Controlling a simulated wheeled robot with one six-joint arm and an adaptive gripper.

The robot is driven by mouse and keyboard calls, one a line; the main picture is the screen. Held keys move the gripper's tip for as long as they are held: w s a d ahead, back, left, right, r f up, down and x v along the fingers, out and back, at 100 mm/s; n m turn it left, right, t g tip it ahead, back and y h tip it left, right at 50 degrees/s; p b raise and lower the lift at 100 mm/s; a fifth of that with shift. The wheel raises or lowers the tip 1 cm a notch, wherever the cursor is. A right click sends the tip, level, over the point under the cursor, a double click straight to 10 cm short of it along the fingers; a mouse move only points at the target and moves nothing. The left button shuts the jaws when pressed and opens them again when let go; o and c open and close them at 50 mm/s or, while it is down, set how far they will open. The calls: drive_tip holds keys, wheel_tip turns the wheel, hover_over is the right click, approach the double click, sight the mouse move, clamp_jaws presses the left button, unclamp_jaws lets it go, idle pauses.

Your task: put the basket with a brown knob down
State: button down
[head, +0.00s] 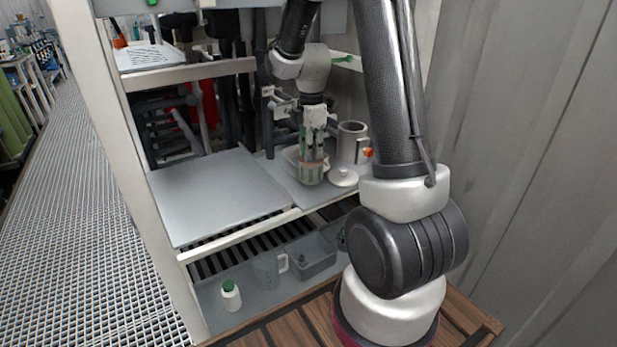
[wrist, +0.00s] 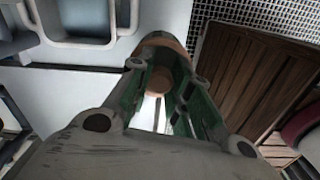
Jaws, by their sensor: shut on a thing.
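My gripper (head: 313,148) points down over the right part of the shelf and is shut on the basket (head: 311,174). The basket is a greenish cylinder with a brownish band; it looks upright. In the head view its bottom overlaps the shelf, and I cannot tell whether it touches it. In the wrist view the brown knob (wrist: 160,79) shows between the fingers of my gripper (wrist: 158,88), with the basket's brown rim (wrist: 163,40) beyond. The fingers hide much of the basket.
A grey metal vessel (head: 352,143) with an orange part stands close right of the basket. A pale lid (head: 343,178) lies beside it. A light container (head: 291,156) is at left. The grey plate (head: 215,192) is bare. Below are a white bottle (head: 231,296), a clear jug (head: 268,270) and a grey bin (head: 312,257).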

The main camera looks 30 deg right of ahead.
sight(311, 165)
drive_tip(key=shift+f, duration=2.7)
drive_tip(key=shift+f, duration=0.1)
drive_tip(key=c, duration=1.3)
unclamp_jaws()
